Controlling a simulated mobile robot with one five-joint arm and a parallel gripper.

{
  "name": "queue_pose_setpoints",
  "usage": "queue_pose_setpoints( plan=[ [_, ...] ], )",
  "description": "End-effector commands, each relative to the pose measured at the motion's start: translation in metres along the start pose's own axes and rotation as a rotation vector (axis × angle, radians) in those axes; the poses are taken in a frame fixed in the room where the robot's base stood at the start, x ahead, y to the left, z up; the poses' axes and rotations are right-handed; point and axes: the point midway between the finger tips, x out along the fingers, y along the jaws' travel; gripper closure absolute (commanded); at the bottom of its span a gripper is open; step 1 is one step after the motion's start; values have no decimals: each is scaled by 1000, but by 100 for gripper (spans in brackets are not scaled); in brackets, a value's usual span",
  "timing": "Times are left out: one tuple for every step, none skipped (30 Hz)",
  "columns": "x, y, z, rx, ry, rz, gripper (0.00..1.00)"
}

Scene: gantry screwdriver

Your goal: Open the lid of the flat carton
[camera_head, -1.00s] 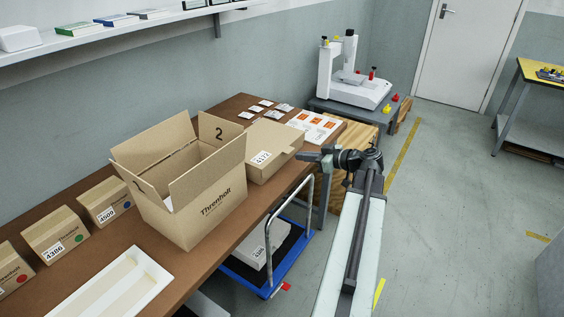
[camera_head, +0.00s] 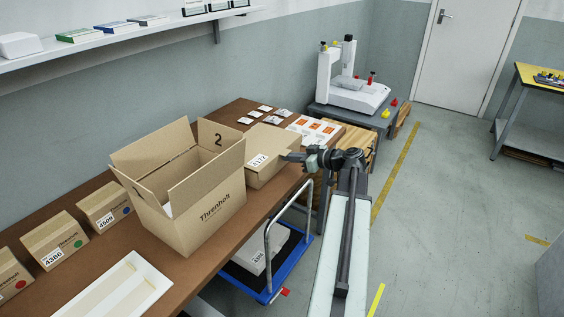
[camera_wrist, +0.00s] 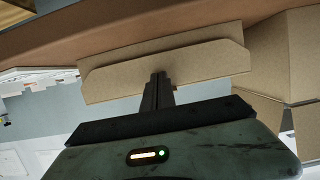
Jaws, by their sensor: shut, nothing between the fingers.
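The flat carton (camera_head: 272,143) is brown with a white label reading 4172. It lies on the brown workbench, right of the large open box, and its lid looks closed. My gripper (camera_head: 284,156) is at the carton's aisle-side edge, level with its upper part. In the wrist view the carton (camera_wrist: 200,62) shows its side with an angled flap, and my shut fingers (camera_wrist: 157,82) point at the flap's edge. No thing is between the fingers. I cannot tell whether they touch the cardboard.
The large open box (camera_head: 195,190) stands close beside the carton. Printed sheets (camera_head: 318,128) and small packets (camera_head: 265,108) lie beyond it. A blue trolley (camera_head: 262,285) with a tall handle stands below the bench edge. The aisle floor on the right is clear.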

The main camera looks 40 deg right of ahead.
Motion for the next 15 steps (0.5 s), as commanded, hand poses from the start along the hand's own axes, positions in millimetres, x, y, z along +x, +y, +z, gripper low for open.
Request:
queue_pose_setpoints(
  plan=[
    [-4, 0, -12, 0, -6, 0, 100],
    [-5, 0, -15, 0, -11, 0, 100],
    [-6, 0, -18, 0, -17, 0, 100],
    [-7, 0, -21, 0, -21, 0, 100],
    [-8, 0, -23, 0, -24, 0, 100],
    [-9, 0, -27, 0, -29, 0, 100],
    [-10, 0, -29, -1, -33, 0, 100],
    [-10, 0, -32, -1, -38, 0, 100],
    [-11, 0, -35, -1, -44, 0, 100],
    [-12, 0, -37, -1, -47, 1, 100],
    [-12, 0, -38, -1, -51, 1, 100],
    [-13, 0, -39, -1, -53, 1, 100],
    [-13, 0, -38, 0, -55, 1, 100],
    [-12, 0, -37, 0, -55, 1, 100],
    [-12, 0, -36, 0, -55, 1, 100]
  ],
)
